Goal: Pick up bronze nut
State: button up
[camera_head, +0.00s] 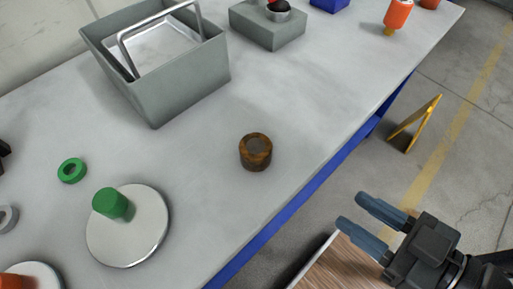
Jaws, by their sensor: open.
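A brown, bronze-looking round nut (255,155) with a hollow in its top stands alone on the grey bench top (200,185), near the bench's front edge. My gripper (358,212) is at the lower right, off the bench and over the floor side. Its two blue-grey fingers are apart, with nothing between them. They point up and left, toward the nut, with a clear gap between them and it.
A grey bin (180,90) with a metal handle stands behind the nut. A grey block (268,30) stands further back. A green post on a silver disc (128,235) and a green ring (72,170) are at left. The bench around the nut is clear.

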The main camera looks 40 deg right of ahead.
aim_at(255, 149)
jog(key=k+l+u, duration=0.3)
jog(key=k+l, duration=0.15)
jog(key=l, duration=0.15)
jog(key=k+l+u, duration=0.3)
jog(key=k+l, duration=0.2)
